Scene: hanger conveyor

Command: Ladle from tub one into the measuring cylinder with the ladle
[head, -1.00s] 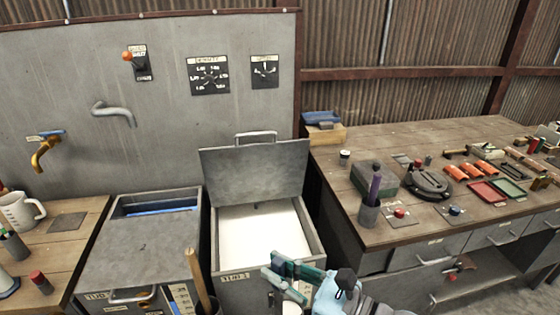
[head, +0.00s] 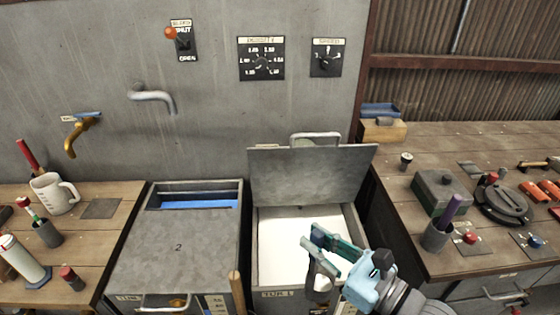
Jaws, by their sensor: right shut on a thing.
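Tub one (head: 352,222) stands open with its grey lid (head: 312,173) raised at the back, and pale whitish liquid (head: 283,240) shows inside. My right gripper (head: 328,248) is over the front right part of this tub, shut on a grey thing (head: 318,278) that hangs below its fingers. It looks like the ladle, but the fingers and the arm hide part of it. I cannot make out the measuring cylinder. My left gripper is out of view.
Tub two (head: 178,248) is mostly covered, with a blue strip showing at its back. A wooden stick (head: 236,290) stands between the tubs. A white jug (head: 50,194) is on the left bench.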

